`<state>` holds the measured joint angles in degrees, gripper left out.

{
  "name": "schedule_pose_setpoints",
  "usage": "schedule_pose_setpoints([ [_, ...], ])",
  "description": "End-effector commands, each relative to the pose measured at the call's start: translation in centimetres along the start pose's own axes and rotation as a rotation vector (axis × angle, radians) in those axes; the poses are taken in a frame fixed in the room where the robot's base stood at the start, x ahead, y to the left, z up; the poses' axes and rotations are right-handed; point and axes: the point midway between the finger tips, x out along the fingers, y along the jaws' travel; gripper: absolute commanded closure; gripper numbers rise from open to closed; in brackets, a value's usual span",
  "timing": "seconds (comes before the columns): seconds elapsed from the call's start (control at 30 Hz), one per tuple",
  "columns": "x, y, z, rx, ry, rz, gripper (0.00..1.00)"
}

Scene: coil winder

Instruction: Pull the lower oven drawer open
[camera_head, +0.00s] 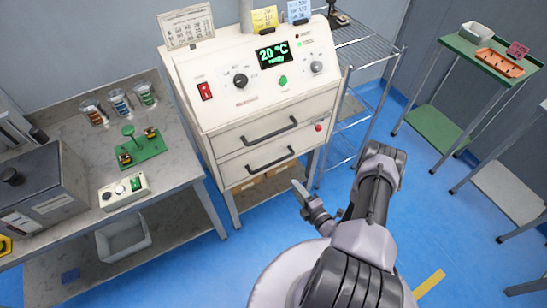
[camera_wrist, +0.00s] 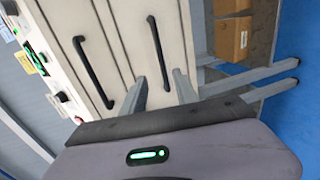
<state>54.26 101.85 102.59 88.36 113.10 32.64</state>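The oven (camera_head: 205,80) is a cream cabinet with two drawers, one above the other; both look shut. The lower drawer (camera_head: 236,168) has a dark bar handle (camera_head: 270,160). In the wrist view the picture is turned sideways, and the lower handle (camera_wrist: 157,45) is the right one of two dark bars. My gripper (camera_head: 301,188) is in front of the oven, low and to the right of the lower handle. In the wrist view its two fingers (camera_wrist: 160,85) are apart and empty, pointing at the drawer front, one on each side of the handle's line. Contact is not visible.
The upper drawer's handle (camera_head: 268,133) sits just above. Cartons (camera_wrist: 230,40) lie on a shelf under the oven. A wire rack (camera_head: 350,130) stands right of the oven, and a grey workbench (camera_head: 185,165) stands left. Blue floor in front is clear.

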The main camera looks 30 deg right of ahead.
Motion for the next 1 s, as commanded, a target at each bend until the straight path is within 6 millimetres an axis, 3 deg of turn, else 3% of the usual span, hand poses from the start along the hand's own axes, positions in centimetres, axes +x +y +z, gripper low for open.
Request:
schedule_pose_setpoints([
  [0.17,3.9,-0.5,-0.2,-0.001,0.003,0.0,0.64],
  [0.4,11.1,-0.5,-0.3,-0.002,0.004,0.002,0.64],
  [0.6,15.2,-0.4,-0.2,0.0,0.002,0.001,0.64],
  [0.8,16.9,-0.2,-0.2,0.001,0.002,-0.001,0.64],
  [1.0,17.1,-0.1,-0.2,0.002,0.001,-0.001,0.64],
])
